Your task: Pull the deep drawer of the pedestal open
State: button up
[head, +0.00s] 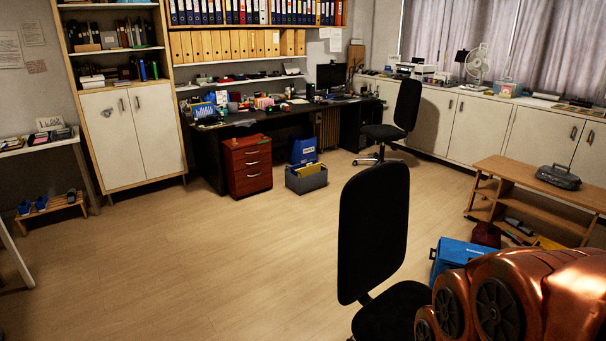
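The red-brown pedestal (231,160) stands on the floor by the left part of the dark desk, in the middle distance. Its front shows several drawers with pale bar handles, and all look closed. The lowest front, the deep drawer (253,184), looks the tallest and looks flush with the pedestal. A copper-coloured part of my arm fills the bottom right corner. My gripper is out of view.
A black office chair (373,235) stands close in front, right of centre. A grey crate (306,181) sits right of the pedestal. A wooden bench (545,180) and a blue box (455,254) are at right. Open floor (190,260) lies left of the chair.

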aim_at(251, 179)
jog(key=u, duration=0.55)
jog(key=k, duration=0.65)
jog(key=u, duration=0.5)
jog(key=i, duration=3.1)
jog(key=z, duration=0.3)
jog(key=i, duration=1.7)
jog(key=z, duration=0.45)
jog(key=i, duration=2.6)
jog(key=z, duration=0.2)
